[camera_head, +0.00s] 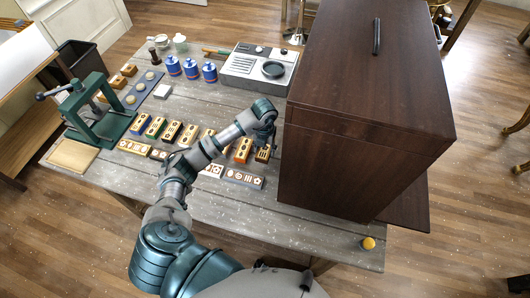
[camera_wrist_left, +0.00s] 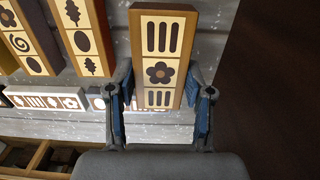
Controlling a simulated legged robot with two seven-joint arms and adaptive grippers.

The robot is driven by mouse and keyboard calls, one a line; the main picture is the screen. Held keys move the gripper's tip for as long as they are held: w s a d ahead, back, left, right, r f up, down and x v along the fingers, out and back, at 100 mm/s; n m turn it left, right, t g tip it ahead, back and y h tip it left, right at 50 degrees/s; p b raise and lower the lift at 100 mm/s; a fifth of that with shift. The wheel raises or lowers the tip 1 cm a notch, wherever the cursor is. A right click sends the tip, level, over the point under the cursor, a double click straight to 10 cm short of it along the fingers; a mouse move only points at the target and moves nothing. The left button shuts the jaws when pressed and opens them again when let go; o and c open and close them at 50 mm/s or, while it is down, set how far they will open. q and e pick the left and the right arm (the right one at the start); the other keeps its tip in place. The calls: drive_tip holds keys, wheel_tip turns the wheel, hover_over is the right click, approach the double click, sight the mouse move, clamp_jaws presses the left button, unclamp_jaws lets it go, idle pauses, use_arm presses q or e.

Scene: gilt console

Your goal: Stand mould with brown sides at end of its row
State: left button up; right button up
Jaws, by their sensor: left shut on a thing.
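The mould with brown sides (camera_wrist_left: 160,60) has a cream face with dark bars, a flower and more bars. In the head view it shows as a small block (camera_head: 263,154) at the right end of the back row, beside an orange-sided mould (camera_head: 243,150). My left gripper (camera_head: 264,128) is shut on it from above; in the left wrist view the blue finger pads of the gripper (camera_wrist_left: 160,125) lie on both sides of its near end. I cannot tell whether its base touches the table. My right gripper is not in view.
A tall dark brown cabinet (camera_head: 360,120) stands close to the right of the row. Patterned blocks (camera_head: 243,178) lie in front. A green press (camera_head: 98,115), blue tins (camera_head: 191,69) and a grey scale (camera_head: 259,68) stand on the grey table. The table's front right is mostly clear.

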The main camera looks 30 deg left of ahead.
sight(264, 153)
use_arm(q)
drive_tip(key=shift+w+f, duration=0.2)
drive_tip(key=shift+f, duration=0.7)
drive_tip(key=f, duration=0.1)
drive_tip(key=a+f, duration=0.1)
drive_tip(key=shift+w+f, duration=0.1)
drive_tip(key=shift+f, duration=0.3)
drive_tip(key=shift+a+f, duration=0.25)
drive_tip(key=shift+a, duration=0.2)
drive_tip(key=o, duration=1.2)
drive_tip(key=shift+d+r, duration=0.1)
drive_tip(key=shift+d, duration=0.4)
drive_tip(key=shift+d+r, duration=0.2)
drive_tip(key=shift+r, duration=0.35)
drive_tip(key=r, duration=0.7)
drive_tip(key=a+r+b, duration=0.1)
drive_tip(key=r, duration=0.2)
drive_tip(key=shift+r, duration=0.15)
drive_tip(key=shift+d+r, duration=0.2)
drive_tip(key=shift+r, duration=0.05)
drive_tip(key=shift+d+r, duration=0.1)
drive_tip(key=shift+d, duration=0.1)
drive_tip(key=shift+a, duration=0.1)
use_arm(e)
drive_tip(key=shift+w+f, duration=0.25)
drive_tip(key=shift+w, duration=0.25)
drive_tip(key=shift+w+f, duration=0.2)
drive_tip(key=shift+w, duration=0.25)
